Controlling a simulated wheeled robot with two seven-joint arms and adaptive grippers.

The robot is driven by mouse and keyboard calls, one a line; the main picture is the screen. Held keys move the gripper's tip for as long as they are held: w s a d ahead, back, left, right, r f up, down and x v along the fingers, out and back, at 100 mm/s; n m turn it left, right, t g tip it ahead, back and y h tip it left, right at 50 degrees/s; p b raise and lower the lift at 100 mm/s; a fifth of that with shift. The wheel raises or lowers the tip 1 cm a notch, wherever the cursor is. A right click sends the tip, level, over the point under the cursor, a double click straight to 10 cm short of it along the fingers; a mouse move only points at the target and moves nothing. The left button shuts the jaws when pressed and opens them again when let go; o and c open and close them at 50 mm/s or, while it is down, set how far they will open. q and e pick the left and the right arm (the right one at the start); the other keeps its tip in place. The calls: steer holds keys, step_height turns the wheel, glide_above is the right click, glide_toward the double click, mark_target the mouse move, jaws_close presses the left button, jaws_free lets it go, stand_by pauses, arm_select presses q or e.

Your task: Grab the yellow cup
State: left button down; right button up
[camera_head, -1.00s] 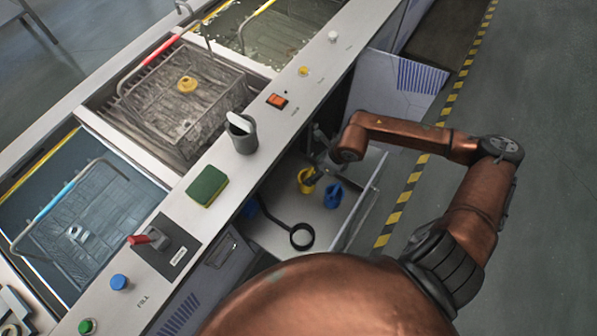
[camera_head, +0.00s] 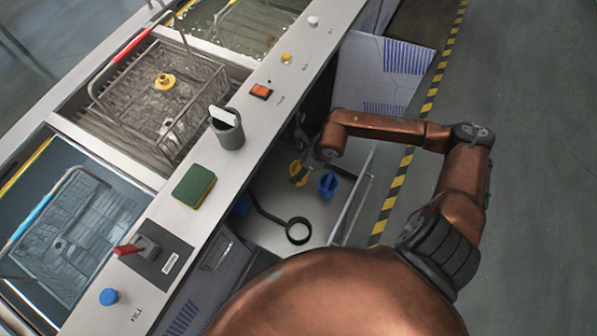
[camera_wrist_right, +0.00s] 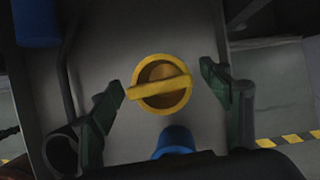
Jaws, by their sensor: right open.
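The yellow cup (camera_head: 298,173) is in the open drawer under the counter, partly hidden by my right gripper (camera_head: 306,168) in the head view. In the right wrist view the yellow cup (camera_wrist_right: 161,84) is seen from above, with a bar across its round mouth. My right gripper (camera_wrist_right: 162,82) is open, with one dark green finger on either side of the cup. Gaps show between the fingers and the cup. How far the fingertips are above the cup cannot be told. My left gripper is out of view.
A blue cup (camera_head: 327,186) stands close to the yellow one. A black ring-ended tool (camera_head: 298,231) lies in the drawer. The drawer's right wall (camera_head: 352,208) is near my right arm. On the counter are a grey cup (camera_head: 229,133) and a green sponge (camera_head: 193,187).

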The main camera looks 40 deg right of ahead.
steer(key=shift+c, duration=0.4)
steer(key=c, duration=1.2)
steer(key=shift+r, duration=0.1)
